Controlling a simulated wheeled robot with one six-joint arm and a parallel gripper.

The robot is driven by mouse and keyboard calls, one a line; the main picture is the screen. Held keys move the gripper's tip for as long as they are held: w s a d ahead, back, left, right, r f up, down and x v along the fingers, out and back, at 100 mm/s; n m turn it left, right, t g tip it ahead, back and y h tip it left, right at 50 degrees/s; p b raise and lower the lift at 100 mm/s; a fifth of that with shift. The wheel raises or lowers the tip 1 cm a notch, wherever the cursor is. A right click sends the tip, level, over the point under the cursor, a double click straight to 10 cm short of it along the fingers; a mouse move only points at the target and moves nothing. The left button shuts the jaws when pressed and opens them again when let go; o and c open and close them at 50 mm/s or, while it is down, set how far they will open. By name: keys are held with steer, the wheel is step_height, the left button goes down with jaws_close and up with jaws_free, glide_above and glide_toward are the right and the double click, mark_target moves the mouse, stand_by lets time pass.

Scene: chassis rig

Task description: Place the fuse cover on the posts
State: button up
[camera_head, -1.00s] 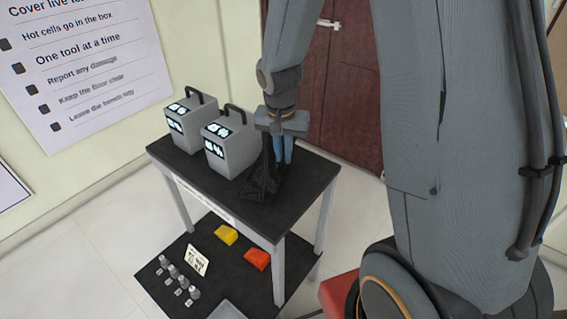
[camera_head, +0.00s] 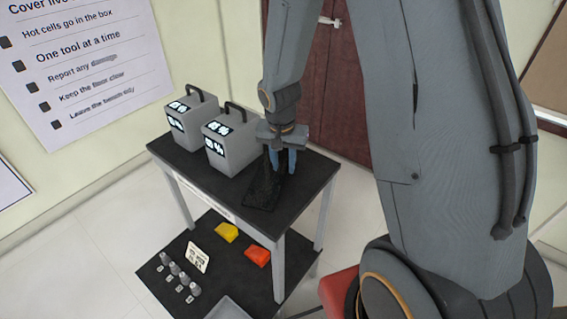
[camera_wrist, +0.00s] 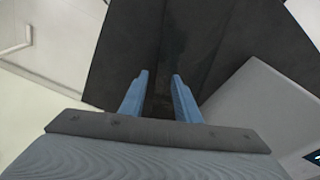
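My gripper (camera_head: 283,162) has two blue fingers pointing down over the right part of the black-topped table (camera_head: 308,184). In the wrist view the fingertips (camera_wrist: 158,78) are apart, with only a dark surface seen between them, so the gripper looks open and empty. A dark upright piece on a flat black base (camera_head: 262,194) stands on the tabletop just left of the fingers; whether they touch it is unclear. I cannot make out separate posts on it. A yellow block (camera_head: 227,233) and an orange-red block (camera_head: 257,256) lie on the lower shelf; I cannot tell which thing is the fuse cover.
Two grey boxes with handles and lit displays, a left one (camera_head: 188,120) and a right one (camera_head: 233,142), stand left of my gripper. The lower shelf holds a small white card (camera_head: 197,257), several grey cylinders (camera_head: 185,279) and a grey tray (camera_head: 229,311).

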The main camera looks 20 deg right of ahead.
steer(key=shift+r, duration=0.6)
step_height(320, 180, up, 11)
steer(key=s+a+b, duration=0.1)
steer(key=b, duration=0.1)
steer(key=shift+s, duration=0.25)
steer(key=shift+o, duration=0.5)
steer(key=s+f+n+y, duration=0.1)
steer(key=s+f+n, duration=0.2)
steer(key=s, duration=0.9)
steer(key=n, duration=0.3)
steer(key=shift+s+n, duration=0.15)
steer(key=shift+n, duration=0.25)
steer(key=shift+d, duration=0.1)
